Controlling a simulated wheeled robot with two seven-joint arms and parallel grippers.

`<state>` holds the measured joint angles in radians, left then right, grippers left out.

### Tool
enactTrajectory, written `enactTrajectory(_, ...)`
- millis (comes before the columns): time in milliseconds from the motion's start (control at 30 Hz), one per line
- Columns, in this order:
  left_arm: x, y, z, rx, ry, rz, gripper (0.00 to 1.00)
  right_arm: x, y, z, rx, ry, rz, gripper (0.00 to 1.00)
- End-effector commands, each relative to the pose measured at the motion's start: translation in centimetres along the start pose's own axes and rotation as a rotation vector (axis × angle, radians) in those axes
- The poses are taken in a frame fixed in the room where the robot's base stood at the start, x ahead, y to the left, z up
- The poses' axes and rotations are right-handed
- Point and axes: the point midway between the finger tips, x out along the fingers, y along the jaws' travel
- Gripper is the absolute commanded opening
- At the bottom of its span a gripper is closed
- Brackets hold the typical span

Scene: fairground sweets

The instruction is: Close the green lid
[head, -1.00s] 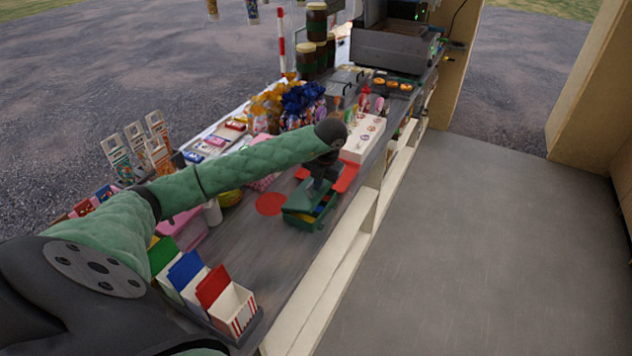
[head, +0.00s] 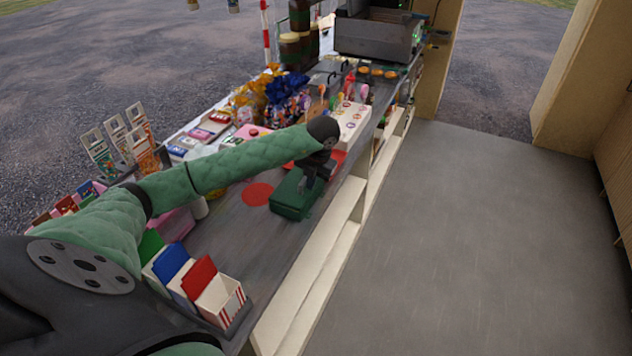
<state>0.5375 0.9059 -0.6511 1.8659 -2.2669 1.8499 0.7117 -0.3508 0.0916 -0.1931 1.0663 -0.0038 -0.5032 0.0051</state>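The green box with its green lid (head: 293,194) sits on the grey counter near its front edge. The lid lies down over the box and no contents show. My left gripper (head: 309,186) points down at the lid's right-hand rear part, touching or just above it; I cannot tell which. Its fingers are small and dark, and whether they are open or shut is not clear. My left arm hides part of the counter behind the box. My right gripper is not in view.
A red round mat (head: 257,194) lies left of the box. A white box of lollipops (head: 351,124) stands behind it. Red, blue and green popcorn cartons (head: 221,300) stand at the front left. Bare counter lies between the cartons and the green box.

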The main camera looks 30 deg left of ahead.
Motion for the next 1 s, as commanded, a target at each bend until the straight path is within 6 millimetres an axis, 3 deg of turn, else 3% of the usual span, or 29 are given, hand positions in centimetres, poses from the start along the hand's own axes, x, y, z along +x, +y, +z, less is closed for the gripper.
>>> enactTrajectory(33, 1.6, 0.0, -0.5, -0.002, 0.023, 0.011, 0.0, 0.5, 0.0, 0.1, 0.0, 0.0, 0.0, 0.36)
enactTrajectory(133, 1.7, 0.0, -0.5, -0.002, 0.023, 0.011, 0.0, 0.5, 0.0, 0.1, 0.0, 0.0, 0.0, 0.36)
enactTrajectory(200, 1.7, -0.1, -0.5, -0.002, 0.023, 0.01, 0.07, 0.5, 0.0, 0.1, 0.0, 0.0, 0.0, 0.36)
enactTrajectory(367, 1.5, -0.1, -0.5, -0.002, 0.022, 0.01, 0.07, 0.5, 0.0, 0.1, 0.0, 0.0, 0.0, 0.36)
enactTrajectory(833, -4.7, 1.4, -0.3, -0.004, 0.019, 0.011, 0.11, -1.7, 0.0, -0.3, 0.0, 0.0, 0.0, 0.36)
enactTrajectory(967, -6.6, 1.6, -0.3, -0.002, 0.014, 0.008, 0.18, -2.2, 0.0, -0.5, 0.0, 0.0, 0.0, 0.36)
enactTrajectory(1000, -7.2, 1.7, -0.2, -0.002, 0.012, 0.007, 0.28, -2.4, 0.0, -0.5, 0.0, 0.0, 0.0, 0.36)
